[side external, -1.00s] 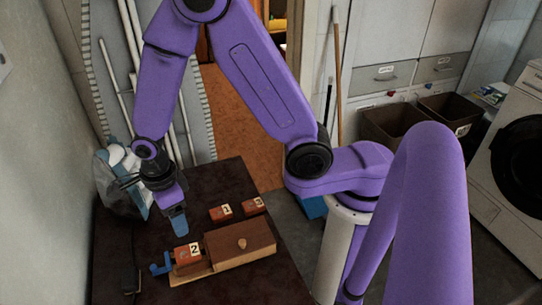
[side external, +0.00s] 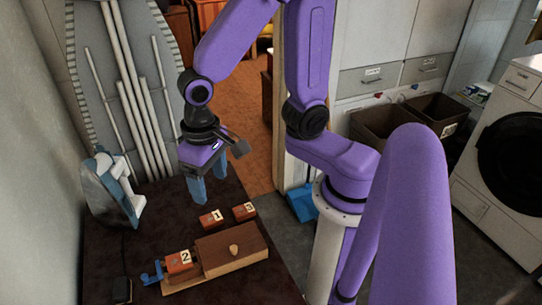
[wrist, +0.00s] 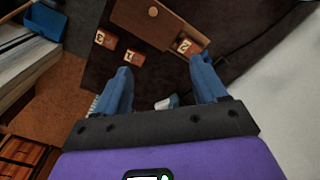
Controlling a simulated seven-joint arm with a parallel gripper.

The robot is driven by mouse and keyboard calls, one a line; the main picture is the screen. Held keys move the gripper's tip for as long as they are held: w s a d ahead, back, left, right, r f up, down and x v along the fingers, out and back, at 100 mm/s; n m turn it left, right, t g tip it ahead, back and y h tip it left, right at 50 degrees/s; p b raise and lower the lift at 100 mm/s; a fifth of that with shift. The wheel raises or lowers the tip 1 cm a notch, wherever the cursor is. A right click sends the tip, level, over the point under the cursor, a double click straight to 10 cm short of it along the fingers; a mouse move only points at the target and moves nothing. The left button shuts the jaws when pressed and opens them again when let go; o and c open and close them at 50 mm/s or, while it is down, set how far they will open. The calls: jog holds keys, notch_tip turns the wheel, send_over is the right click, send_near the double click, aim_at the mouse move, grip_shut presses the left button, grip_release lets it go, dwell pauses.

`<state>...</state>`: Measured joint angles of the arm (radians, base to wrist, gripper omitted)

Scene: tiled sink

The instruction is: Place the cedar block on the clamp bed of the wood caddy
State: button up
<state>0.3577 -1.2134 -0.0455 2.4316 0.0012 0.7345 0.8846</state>
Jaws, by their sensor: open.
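The wood caddy (side external: 232,251) is a brown box with a round knob, on a pale base with a blue clamp (side external: 152,274) at its left end. Block 2 (side external: 180,262) sits on the clamp bed, between the clamp and the box. Blocks 1 (side external: 211,219) and 3 (side external: 244,211) lie on the table behind the caddy. All are reddish brown; I cannot tell which is cedar. My gripper (side external: 196,190) is open and empty, above and behind the blocks. In the wrist view, the blue fingers (wrist: 163,68) are apart, with block 2 (wrist: 185,46) beyond them.
A clothes iron (side external: 115,188) stands at the table's back left. A small dark object (side external: 122,290) lies at the front left. Bare dark tabletop (side external: 150,235) lies left of blocks 1 and 3. The wall borders the left side.

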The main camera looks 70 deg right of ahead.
jog(key=s+d+r+n, duration=0.3)
jog(key=s+d+n, duration=0.3)
jog(key=s+n, duration=0.4)
jog(key=n, duration=0.3)
jog(key=shift+s+d+r, duration=0.25)
jog(key=shift+s+d, duration=0.1)
